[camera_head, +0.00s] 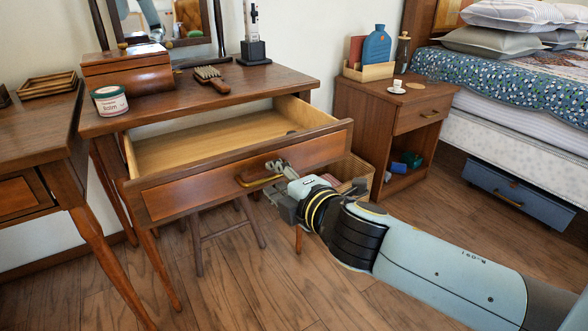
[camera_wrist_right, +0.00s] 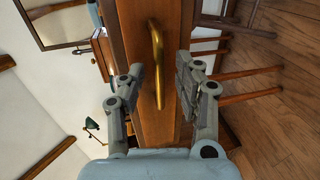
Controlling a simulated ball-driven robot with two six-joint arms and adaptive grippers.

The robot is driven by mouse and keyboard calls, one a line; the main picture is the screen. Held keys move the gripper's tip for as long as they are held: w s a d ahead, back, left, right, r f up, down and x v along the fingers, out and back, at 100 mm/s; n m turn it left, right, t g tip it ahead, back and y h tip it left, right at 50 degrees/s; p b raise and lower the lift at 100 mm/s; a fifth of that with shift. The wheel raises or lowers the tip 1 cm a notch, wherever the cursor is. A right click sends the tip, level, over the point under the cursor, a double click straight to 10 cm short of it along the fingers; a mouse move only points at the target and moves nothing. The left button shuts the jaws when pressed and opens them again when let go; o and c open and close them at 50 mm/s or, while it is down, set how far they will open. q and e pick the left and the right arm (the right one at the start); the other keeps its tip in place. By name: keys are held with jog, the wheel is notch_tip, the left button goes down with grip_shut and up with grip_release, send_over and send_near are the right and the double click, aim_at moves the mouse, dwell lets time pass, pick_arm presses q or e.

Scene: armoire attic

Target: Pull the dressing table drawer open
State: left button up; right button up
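The dressing table (camera_head: 245,84) stands at the left centre, with its drawer (camera_head: 215,183) pulled well out and the pale inside showing. The drawer's brass handle (camera_head: 256,182) is on the front panel. My right gripper (camera_head: 281,171) is at the right part of the handle, in front of the panel. In the right wrist view the brass handle (camera_wrist_right: 157,50) shows between the two spread fingers of my right gripper (camera_wrist_right: 160,72), with a gap on each side. The right gripper is open. My left gripper is not in view.
On the tabletop are a wooden box (camera_head: 126,72), a balm tin (camera_head: 109,101), a hairbrush (camera_head: 211,78) and a mirror. A nightstand (camera_head: 399,125) and bed (camera_head: 520,120) stand to the right. A stool stands under the drawer.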

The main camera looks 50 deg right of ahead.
jog(key=v, duration=1)
jog(key=s+d+f+m+g+y+p, duration=0.1)
jog(key=s+f+m+g+p, duration=0.25)
jog(key=f, duration=0.85)
jog(key=s+f+m+g+p, duration=0.3)
jog(key=s+f+g+p, duration=0.15)
jog(key=f, duration=0.75)
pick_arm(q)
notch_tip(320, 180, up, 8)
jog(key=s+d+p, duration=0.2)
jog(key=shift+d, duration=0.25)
pick_arm(e)
jog(key=s+f+m+g, duration=0.3)
jog(key=s+f, duration=0.3)
jog(key=s, duration=0.7)
jog(key=s+a+f+m+g+y, duration=0.1)
jog(key=s+f+m+g, duration=0.2)
jog(key=s, duration=1.1)
notch_tip(320, 180, down, 4)
jog(key=m, duration=0.2)
jog(key=shift+s+a+m+g+y, duration=0.25)
jog(key=shift+a+m+g+y, duration=0.05)
jog(key=shift+m+g, duration=0.1)
